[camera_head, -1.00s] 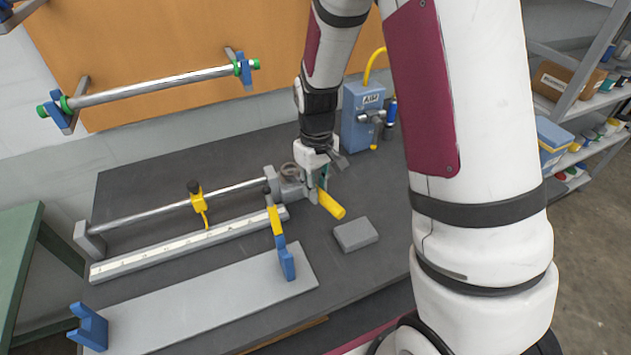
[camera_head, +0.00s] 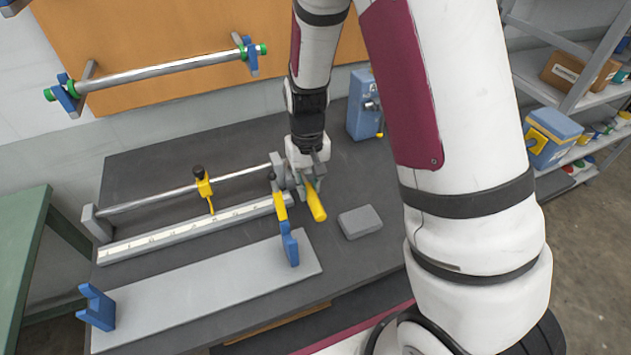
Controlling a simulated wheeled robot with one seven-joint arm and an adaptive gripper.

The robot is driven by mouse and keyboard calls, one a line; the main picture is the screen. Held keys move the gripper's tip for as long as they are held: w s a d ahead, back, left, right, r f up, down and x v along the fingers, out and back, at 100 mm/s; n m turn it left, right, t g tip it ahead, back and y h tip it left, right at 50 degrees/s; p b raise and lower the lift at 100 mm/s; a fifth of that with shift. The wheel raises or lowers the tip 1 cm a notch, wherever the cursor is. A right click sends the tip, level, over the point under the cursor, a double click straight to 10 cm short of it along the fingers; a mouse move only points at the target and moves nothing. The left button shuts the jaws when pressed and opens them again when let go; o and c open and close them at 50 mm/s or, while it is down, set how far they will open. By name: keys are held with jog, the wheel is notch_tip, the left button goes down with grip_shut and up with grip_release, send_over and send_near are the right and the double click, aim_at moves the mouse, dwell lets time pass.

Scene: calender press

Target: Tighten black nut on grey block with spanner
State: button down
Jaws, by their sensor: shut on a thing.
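My gripper (camera_head: 311,180) points down at the right end of the rail fixture and is shut on the spanner. The spanner's yellow handle (camera_head: 316,203) sticks out below the fingers toward the front right. Its head is hidden behind the gripper. A grey block (camera_head: 280,164) carries the right end of the steel bar, just left of my gripper. I cannot make out the black nut, and I cannot tell whether the spanner's jaw is around it.
A loose grey slab (camera_head: 361,222) lies right of the handle. A blue bracket (camera_head: 289,245) with a yellow piece (camera_head: 281,206) stands close in front. A ruled rail (camera_head: 190,229) runs left. A blue box (camera_head: 363,104) stands behind right. The bench's front right is clear.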

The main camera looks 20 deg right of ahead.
jog(key=shift+a+r, duration=0.1)
jog(key=shift+a, duration=0.15)
jog(key=shift+d+n, duration=0.5)
jog(key=shift+d, duration=0.15)
jog(key=shift+r+p, duration=1)
jog(key=shift+r, duration=1.45)
jog(key=shift+w, duration=0.1)
